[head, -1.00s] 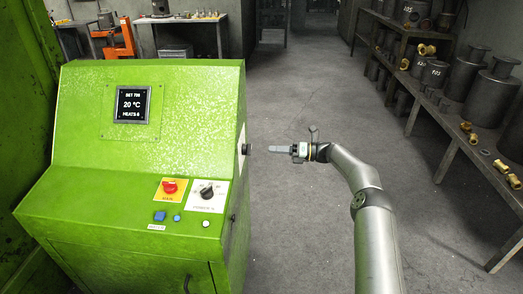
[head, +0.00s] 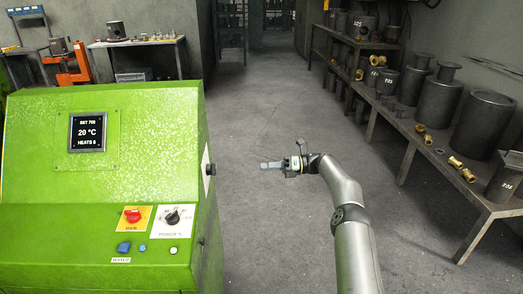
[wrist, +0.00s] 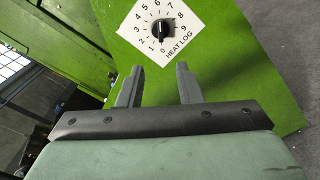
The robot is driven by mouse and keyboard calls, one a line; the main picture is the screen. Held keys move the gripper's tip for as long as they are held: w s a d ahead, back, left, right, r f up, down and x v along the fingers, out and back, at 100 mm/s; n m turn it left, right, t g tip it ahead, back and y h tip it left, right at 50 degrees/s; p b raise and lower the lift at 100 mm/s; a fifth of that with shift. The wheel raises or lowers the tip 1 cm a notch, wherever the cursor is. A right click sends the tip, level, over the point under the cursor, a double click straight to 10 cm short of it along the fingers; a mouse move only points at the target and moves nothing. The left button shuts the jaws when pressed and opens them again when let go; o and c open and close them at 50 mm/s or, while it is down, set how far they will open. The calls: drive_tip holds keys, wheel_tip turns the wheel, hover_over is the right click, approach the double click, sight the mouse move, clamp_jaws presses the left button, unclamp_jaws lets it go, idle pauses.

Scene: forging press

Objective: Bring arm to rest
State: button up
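My gripper (head: 264,165) hangs in free air to the right of the green control cabinet (head: 150,110). In the wrist view its two fingers (wrist: 159,85) stand apart with nothing between them. Ahead of them is a black knob (wrist: 162,29) on a white HEAT LOG dial plate (wrist: 185,22), set on the cabinet's side face. The knob also shows edge-on in the head view (head: 211,169), with a clear gap between it and the fingertips. My arm is bent at the elbow.
The cabinet front carries a display (head: 88,132) reading 20 °C, a red main switch (head: 132,215) and a power knob (head: 173,217). A long bench (head: 440,175) with dies and brass parts runs along the right. The floor between is clear.

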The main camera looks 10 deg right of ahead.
drive_tip(key=s+a+r+n+g+h+p, duration=0.3)
drive_tip(key=s+a+r+n+h+p, duration=0.3)
drive_tip(key=s+a+r+n+h, duration=0.6)
drive_tip(key=s+d+r+n+t+h+p, duration=0.1)
drive_tip(key=s+d+n, duration=0.4)
drive_tip(key=s, duration=0.8)
drive_tip(key=s+d+r+n+t+h+p, duration=0.1)
drive_tip(key=s+d+n, duration=0.4)
drive_tip(key=s, duration=0.7)
drive_tip(key=s+d+r+n+h+p, duration=0.3)
drive_tip(key=s+d+n+p, duration=0.1)
drive_tip(key=s, duration=0.9)
drive_tip(key=shift+s+d+n+t+h+p, duration=0.3)
drive_tip(key=shift+d+n+t+p, duration=0.1)
drive_tip(key=shift+d+n, duration=0.35)
drive_tip(key=shift+r, duration=0.1)
